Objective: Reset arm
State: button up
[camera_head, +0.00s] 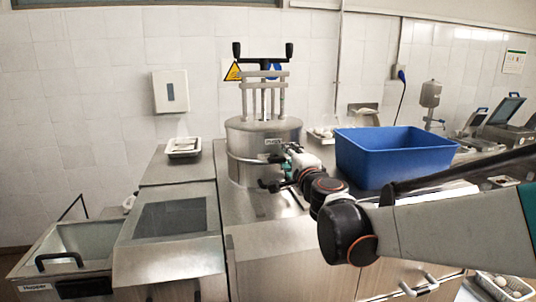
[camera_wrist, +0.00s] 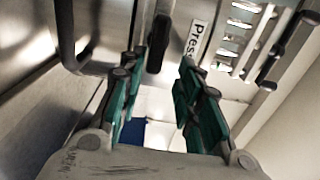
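My arm reaches in from the right in the head view, and my gripper (camera_head: 284,172) is by the front of the steel press (camera_head: 240,138). In the wrist view my gripper (camera_wrist: 163,62) has its two green-padded fingers well apart, with nothing held between them. A dark handle (camera_wrist: 158,42) shows beyond the fingertips, and I cannot tell whether they touch it. The press label (camera_wrist: 194,40) shows just right of it. My wrist hides part of the press's lower right side in the head view.
A blue bin (camera_head: 395,158) stands right of the press, behind my forearm. A small tray (camera_head: 184,147) lies on the counter to the left. A hopper (camera_head: 75,255) stands at the lower left. Counter left of the press is mostly clear.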

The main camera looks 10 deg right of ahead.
jog(key=s+a+f, duration=0.1)
jog(key=s, duration=1)
jog(key=shift+s+a, duration=0.2)
jog(key=shift+s, duration=0.1)
jog(key=f+n, duration=0.1)
jog(key=w+a+f+n+y+b, duration=0.1)
jog(key=a+f+n+b, duration=0.1)
jog(key=shift+w+a+f+g+y, duration=0.15)
jog(key=shift+a+f+g+y, duration=0.15)
jog(key=shift+y, duration=0.1)
jog(key=s+a+f+n+g+y+b, duration=0.2)
jog(key=s+a+f+n+b, duration=0.1)
jog(key=s+a+n, duration=0.4)
jog(key=s+f+n+g+b, duration=0.1)
jog(key=f, duration=0.2)
jog(key=s+f+g+b, duration=0.1)
jog(key=f, duration=0.2)
jog(key=f+n+b, duration=0.1)
jog(key=f, duration=0.2)
jog(key=shift+s+d+n+g+y, duration=0.3)
jog(key=shift+s+g+y, duration=0.1)
jog(key=s+d+f+n+g+h+b, duration=0.2)
jog(key=s+d+f, duration=0.1)
jog(key=s+f, duration=0.3)
jog(key=s+d+f+n+g+h+b, duration=0.2)
jog(key=s+d+f+n+g+b, duration=0.1)
jog(key=s+f, duration=0.4)
jog(key=shift+d+f+n+g+h, duration=0.3)
jog(key=shift+d+f, duration=0.15)
jog(key=shift+f, duration=0.5)
